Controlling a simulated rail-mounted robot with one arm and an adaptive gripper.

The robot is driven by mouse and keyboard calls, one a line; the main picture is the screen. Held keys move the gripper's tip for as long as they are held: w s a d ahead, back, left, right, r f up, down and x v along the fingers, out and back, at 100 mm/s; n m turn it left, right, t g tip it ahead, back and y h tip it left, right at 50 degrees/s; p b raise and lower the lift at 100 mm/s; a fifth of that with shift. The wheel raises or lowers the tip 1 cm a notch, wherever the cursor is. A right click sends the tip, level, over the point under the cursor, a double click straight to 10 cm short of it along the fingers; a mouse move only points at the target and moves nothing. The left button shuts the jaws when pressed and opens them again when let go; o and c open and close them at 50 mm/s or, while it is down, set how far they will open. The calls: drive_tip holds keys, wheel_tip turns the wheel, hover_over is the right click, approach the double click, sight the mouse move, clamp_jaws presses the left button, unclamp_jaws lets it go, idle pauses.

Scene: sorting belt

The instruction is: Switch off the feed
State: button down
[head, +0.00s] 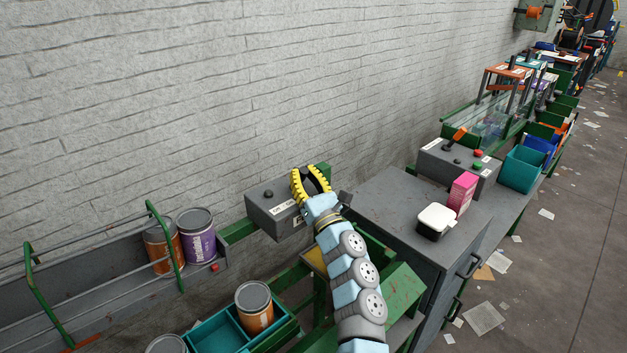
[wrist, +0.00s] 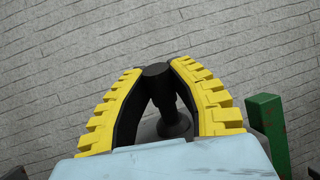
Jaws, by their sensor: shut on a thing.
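A grey control box (head: 262,215) with a white label and a small black knob (head: 268,194) stands against the brick wall. My gripper (head: 306,171), with yellow ridged fingers, is at the right part of this box. In the wrist view my gripper (wrist: 157,67) is shut on a black lever (wrist: 163,88). The lever's round end sits between the fingertips and its stem runs down to a round black base (wrist: 175,125). In the head view my fingers hide most of the lever, and I cannot tell which position it is in.
Left is a conveyor with an orange can (head: 160,246) and a purple can (head: 197,237). A teal crate (head: 213,337) sits below. Right, a grey cabinet (head: 385,200) carries a white-lidded container (head: 436,221) and pink box (head: 462,192). Another control box (head: 437,157) has an orange-handled lever (head: 459,135).

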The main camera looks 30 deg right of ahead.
idle(0.5)
drive_tip(key=c, duration=0.9)
unclamp_jaws()
drive_tip(key=shift+s, duration=0.15)
drive_tip(key=shift+v, duration=5.9)
